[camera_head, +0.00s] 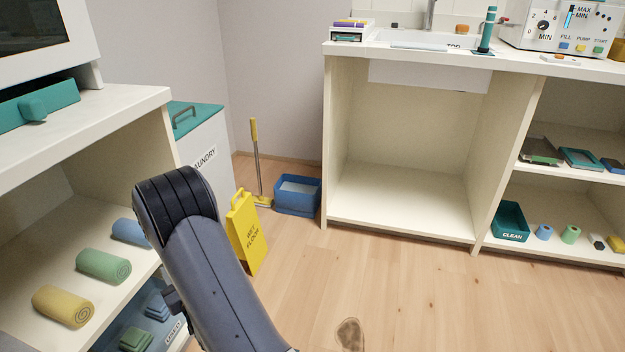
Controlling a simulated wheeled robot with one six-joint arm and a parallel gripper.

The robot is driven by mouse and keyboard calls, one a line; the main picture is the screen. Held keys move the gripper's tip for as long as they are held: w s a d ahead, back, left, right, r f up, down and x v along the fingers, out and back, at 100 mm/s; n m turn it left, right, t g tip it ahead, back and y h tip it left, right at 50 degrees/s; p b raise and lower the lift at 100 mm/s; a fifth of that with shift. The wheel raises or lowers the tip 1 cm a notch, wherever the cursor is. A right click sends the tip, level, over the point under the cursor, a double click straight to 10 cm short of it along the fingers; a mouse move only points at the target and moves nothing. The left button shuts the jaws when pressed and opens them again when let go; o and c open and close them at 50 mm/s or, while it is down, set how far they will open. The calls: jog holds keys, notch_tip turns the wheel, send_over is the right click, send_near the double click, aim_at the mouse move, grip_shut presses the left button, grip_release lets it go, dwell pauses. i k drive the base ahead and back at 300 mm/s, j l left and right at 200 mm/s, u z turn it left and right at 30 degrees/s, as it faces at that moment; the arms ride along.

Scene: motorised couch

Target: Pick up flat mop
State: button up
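The flat mop (256,157) stands upright in the far corner, with a yellow grip at the top, a grey pole and a yellow foot near the floor. Its foot is next to a blue bucket (297,195), and its lower part is close behind the yellow wet-floor sign. My arm reaches up from the bottom of the view in front of the left shelf. My gripper cannot be made out; only a dark rounded arm link and a grey link show.
A yellow wet-floor sign (244,232) stands between my arm and the mop. A laundry bin (205,150) is at its left. Shelves with rolled towels (103,266) are at the left, a sink counter (450,58) at the right. A brown stain (350,335) marks the otherwise open floor.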

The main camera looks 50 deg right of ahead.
aim_at(260, 201)
jog(key=i+l+z, duration=0.15)
jog(key=l+z, duration=0.15)
jog(key=z, duration=0.2)
jog(key=i+l+z, duration=0.2)
jog(key=z, duration=0.3)
jog(key=i+l+z, duration=0.1)
jog(key=i+z, duration=0.2)
jog(key=z, duration=0.2)
jog(key=i+l+u, duration=0.15)
jog(key=i, duration=0.3)
jog(key=i+l+u, duration=0.15)
jog(key=i, duration=0.3)
jog(key=i+l+u, duration=0.25)
jog(key=u, duration=0.15)
jog(key=i+l+u, duration=0.4)
